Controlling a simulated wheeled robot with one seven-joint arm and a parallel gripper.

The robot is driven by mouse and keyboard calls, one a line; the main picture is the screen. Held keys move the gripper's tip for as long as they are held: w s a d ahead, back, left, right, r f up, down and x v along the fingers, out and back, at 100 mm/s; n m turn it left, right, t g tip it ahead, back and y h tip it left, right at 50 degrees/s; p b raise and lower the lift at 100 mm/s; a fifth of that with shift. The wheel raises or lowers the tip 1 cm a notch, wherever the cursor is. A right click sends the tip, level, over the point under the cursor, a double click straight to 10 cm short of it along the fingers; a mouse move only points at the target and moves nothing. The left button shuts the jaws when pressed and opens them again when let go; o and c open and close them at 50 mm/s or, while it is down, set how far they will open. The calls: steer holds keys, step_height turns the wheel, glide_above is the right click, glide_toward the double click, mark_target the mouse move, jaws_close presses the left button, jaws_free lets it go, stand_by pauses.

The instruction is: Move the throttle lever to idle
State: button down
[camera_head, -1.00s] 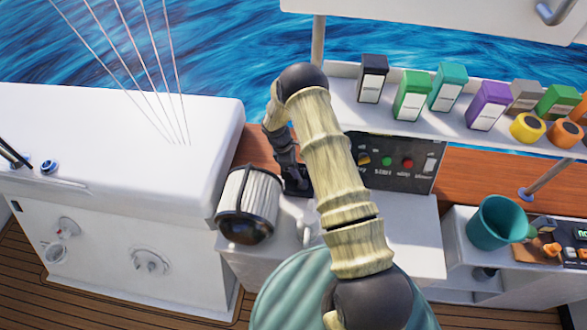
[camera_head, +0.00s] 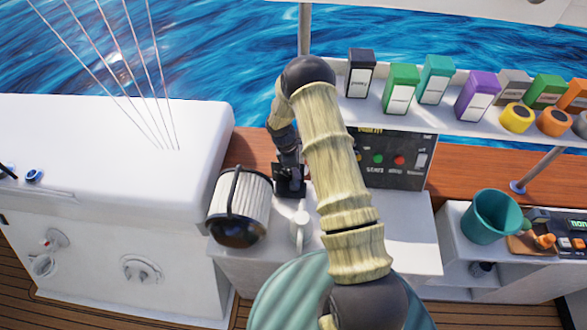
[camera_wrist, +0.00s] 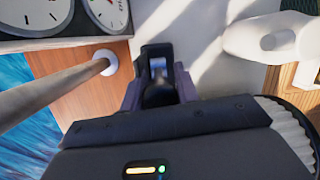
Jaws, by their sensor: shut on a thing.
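The throttle lever shows in the wrist view as a dark, rounded piece (camera_wrist: 158,92) between my fingers, in front of a black upright housing. My gripper (camera_wrist: 157,78) is shut on it. In the head view my gripper (camera_head: 287,160) reaches down to the black lever base (camera_head: 290,183) on the white console, left of the switch panel. My forearm and fingers hide most of the lever there, so its exact angle cannot be told.
A ribbed white filter (camera_head: 240,200) with a black frame stands close left of the lever. A white handle (camera_head: 300,228) is in front. The switch panel (camera_head: 395,172) is to the right. In the wrist view a pole (camera_wrist: 60,95) and gauges (camera_wrist: 75,14) are at left.

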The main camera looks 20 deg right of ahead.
steer(key=c, duration=1.1)
jaws_free()
steer(key=shift+a, duration=0.3)
steer(key=shift+d, duration=0.1)
steer(key=shift+w+r+b, duration=0.15)
steer(key=shift+r+b, duration=0.2)
steer(key=shift+r, duration=0.25)
steer(key=b+v, duration=0.1)
steer(key=v, duration=0.4)
steer(key=b+v, duration=0.2)
steer(key=v, duration=0.3)
steer(key=b+v, duration=0.1)
steer(key=v, duration=0.5)
steer(key=shift+a+b, duration=0.3)
